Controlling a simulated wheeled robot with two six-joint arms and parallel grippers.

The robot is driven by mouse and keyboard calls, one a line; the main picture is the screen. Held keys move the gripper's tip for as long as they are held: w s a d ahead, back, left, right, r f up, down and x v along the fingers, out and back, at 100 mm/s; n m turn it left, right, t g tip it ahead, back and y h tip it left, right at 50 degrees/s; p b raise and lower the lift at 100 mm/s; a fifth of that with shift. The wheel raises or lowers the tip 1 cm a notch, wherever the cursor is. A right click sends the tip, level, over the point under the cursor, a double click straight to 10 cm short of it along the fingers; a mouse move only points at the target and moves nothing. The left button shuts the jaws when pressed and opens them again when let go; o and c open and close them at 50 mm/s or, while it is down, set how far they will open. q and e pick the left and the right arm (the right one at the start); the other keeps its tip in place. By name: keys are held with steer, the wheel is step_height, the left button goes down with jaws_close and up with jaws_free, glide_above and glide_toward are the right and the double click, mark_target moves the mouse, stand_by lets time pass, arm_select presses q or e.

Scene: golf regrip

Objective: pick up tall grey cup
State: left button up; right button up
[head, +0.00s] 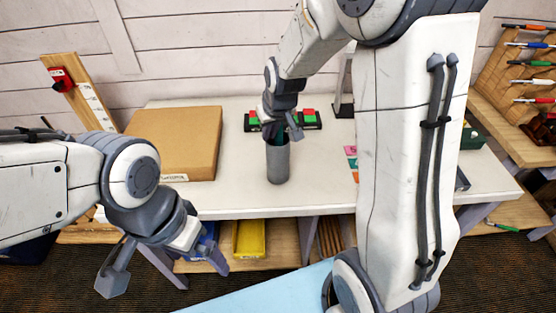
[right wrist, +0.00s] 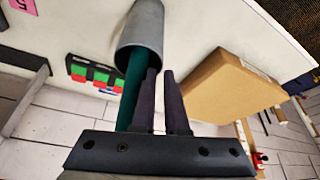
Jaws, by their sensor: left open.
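The tall grey cup (head: 278,164) stands upright on the white table in the head view, with its mouth up. In the right wrist view the cup (right wrist: 147,30) is at the top, its open mouth facing the camera. A dark green rod-like thing (right wrist: 131,95) reaches into the mouth. My right gripper (right wrist: 161,75) is at the rim: one finger appears at or inside the mouth, the other just outside the wall. Whether they press on the wall is unclear. In the head view my left gripper (head: 160,266) is open and empty in front of the table, away from the cup.
A cardboard box (head: 178,143) lies left of the cup. A dark tray of red and green blocks (head: 310,118) is behind it. Coloured cards (head: 351,163) lie to its right, near my right arm. A yellow bin (head: 249,239) sits under the table.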

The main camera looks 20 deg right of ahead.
mark_target(267, 142)
steer(key=shift+x, duration=1.95)
steer(key=shift+s, duration=0.15)
jaws_close()
